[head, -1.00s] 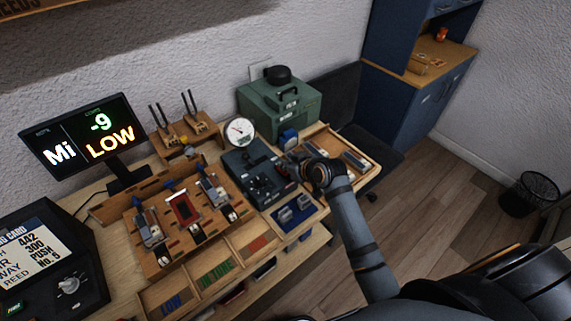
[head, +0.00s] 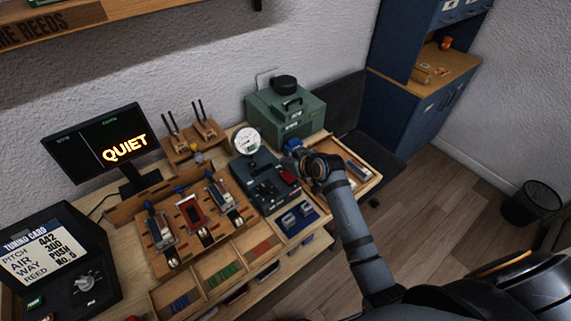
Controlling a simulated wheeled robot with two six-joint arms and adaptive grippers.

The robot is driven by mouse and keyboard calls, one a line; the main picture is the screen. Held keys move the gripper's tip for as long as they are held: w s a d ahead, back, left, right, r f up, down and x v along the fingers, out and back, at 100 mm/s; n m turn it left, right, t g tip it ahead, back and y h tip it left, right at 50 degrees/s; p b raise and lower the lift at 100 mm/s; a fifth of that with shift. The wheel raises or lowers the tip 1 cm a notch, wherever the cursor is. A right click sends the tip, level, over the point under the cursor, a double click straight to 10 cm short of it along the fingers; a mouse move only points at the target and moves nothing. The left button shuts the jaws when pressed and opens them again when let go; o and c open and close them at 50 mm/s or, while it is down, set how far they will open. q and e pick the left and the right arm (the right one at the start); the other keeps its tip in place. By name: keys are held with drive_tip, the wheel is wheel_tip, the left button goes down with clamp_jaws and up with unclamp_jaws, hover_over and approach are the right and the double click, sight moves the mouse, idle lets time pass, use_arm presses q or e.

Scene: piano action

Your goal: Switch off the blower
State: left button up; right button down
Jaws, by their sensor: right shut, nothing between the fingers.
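A green box with a black knob on top, which looks like the blower (head: 287,112), stands against the wall at the back of the bench. In front of it is a dark control box (head: 252,172) with black knobs and a red switch (head: 289,178) at its right end. A round white gauge (head: 247,141) stands behind the control box. My right gripper (head: 300,165) is shut and empty, just beside and above the red switch. The fingertips are small and dark, and I cannot tell whether they touch it. My left gripper is not in view.
A monitor (head: 98,142) reads QUIET. A wooden rack (head: 160,250) with several reed parts lies left of the control box. A wooden tray (head: 371,181) is partly behind my right arm. A tuning-card console (head: 100,262) is at the lower left.

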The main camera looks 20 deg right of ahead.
drive_tip(key=shift+s+d+r+b, duration=0.2)
drive_tip(key=shift+s+r+b, duration=0.6)
drive_tip(key=shift+r+b, duration=0.3)
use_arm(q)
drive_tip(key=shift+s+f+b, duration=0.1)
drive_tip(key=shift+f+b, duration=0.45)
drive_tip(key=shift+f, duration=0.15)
use_arm(e)
drive_tip(key=s+d+r, duration=0.1)
drive_tip(key=s+r, duration=0.3)
drive_tip(key=r, duration=0.2)
drive_tip(key=shift+s+d, duration=0.25)
drive_tip(key=shift+d, duration=0.05)
